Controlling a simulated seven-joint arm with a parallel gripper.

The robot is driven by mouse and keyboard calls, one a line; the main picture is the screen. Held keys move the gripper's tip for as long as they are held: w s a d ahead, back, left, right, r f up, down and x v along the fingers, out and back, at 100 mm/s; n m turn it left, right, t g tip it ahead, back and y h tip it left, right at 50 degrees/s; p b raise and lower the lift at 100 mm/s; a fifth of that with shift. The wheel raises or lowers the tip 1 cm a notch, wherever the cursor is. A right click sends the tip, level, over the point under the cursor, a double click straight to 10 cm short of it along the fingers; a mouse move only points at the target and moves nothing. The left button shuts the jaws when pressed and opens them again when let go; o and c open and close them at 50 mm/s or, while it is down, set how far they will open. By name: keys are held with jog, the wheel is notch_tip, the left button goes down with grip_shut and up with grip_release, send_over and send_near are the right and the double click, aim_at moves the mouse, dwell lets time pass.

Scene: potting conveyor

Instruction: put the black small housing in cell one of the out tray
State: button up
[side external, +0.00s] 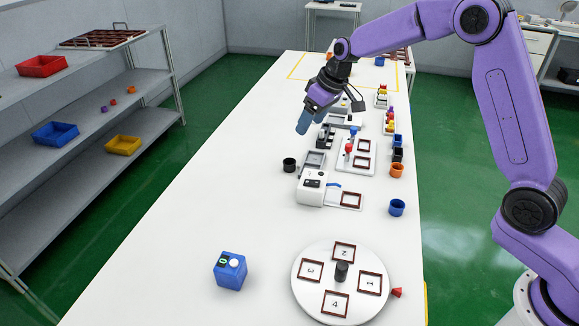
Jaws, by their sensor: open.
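A small black cup-shaped housing (289,165) stands upright on the white table, left of the white machine. Another black cup (397,155) stands in the row at the right edge; I cannot tell their sizes apart surely. My gripper (304,124) is open, hanging tilted above the table, beyond and above the left black housing and apart from it. A brown divided tray (101,39) lies on the top shelf at left, and another brown item shows at the table's far end. I cannot tell which is the out tray; no cell numbers are readable there.
A white machine (312,188), fixtures with brown frames and a red-knobbed device (349,149) crowd the middle right. A numbered turntable (312,248) and blue counter box (230,270) are in front. Blue and orange cups line the right edge. The table's left side is clear.

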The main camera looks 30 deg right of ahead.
jog(key=x, duration=0.6)
jog(key=w+d+x, duration=0.1)
jog(key=x, duration=0.5)
jog(key=w+x, duration=0.1)
jog(key=x, duration=0.5)
jog(key=shift+w+d, duration=0.1)
jog(key=shift+d, duration=0.3)
jog(key=c, duration=1.2)
jog(key=shift+r, duration=0.1)
